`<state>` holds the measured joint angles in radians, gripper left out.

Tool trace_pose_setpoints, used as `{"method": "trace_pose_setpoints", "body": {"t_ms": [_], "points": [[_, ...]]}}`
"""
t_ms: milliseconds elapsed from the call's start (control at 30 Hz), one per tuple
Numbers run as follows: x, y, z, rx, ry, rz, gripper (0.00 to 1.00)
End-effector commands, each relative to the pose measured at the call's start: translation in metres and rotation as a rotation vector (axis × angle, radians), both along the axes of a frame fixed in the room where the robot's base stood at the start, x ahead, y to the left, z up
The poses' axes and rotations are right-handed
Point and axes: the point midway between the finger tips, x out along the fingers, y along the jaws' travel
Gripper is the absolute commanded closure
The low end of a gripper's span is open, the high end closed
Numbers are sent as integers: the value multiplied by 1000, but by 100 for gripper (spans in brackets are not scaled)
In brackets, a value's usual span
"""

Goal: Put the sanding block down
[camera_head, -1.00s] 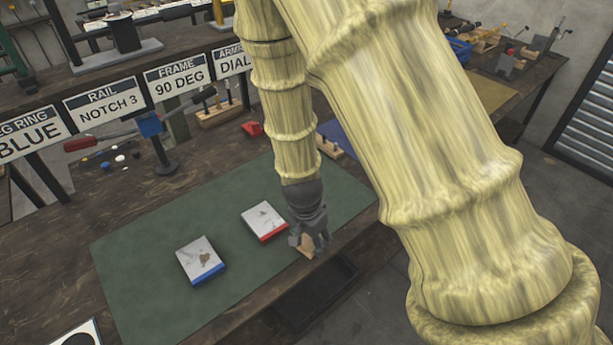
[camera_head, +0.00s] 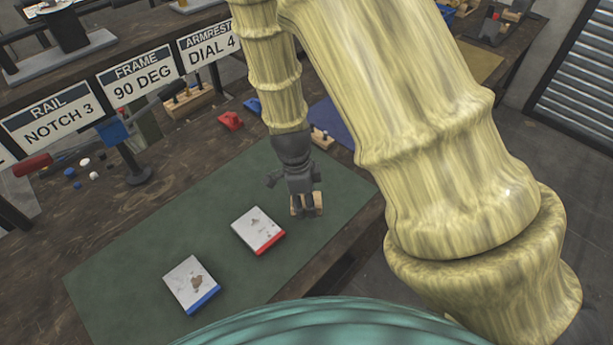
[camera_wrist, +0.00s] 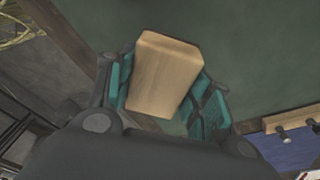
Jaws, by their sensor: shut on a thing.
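The sanding block (camera_wrist: 164,74) is a pale wooden block. In the wrist view it sits between the two fingers of my gripper (camera_wrist: 168,100), which is shut on it. In the head view my gripper (camera_head: 305,208) points down over the right part of the green mat (camera_head: 150,255), near the mat's front edge. Only small parts of the block (camera_head: 319,200) show beside the fingers there. I cannot tell whether the block touches the mat.
Two white-topped boxes, one with a red edge (camera_head: 256,230) and one with a blue edge (camera_head: 190,283), lie left of my gripper. A wooden holder (camera_head: 321,138) and a blue mat (camera_head: 338,122) are behind it. Signs stand along the back. Bare green mat surrounds the boxes.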

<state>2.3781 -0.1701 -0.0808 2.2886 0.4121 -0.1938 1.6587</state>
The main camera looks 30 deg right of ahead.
Motion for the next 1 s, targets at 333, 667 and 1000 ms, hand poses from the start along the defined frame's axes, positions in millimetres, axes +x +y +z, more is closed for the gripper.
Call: {"method": "trace_pose_setpoints", "body": {"t_ms": [333, 667, 1000], "points": [[62, -36, -4, 1, 0, 0, 75], [95, -55, -10, 0, 0, 1, 75], [95, -56, -29, 0, 2, 2, 75]]}}
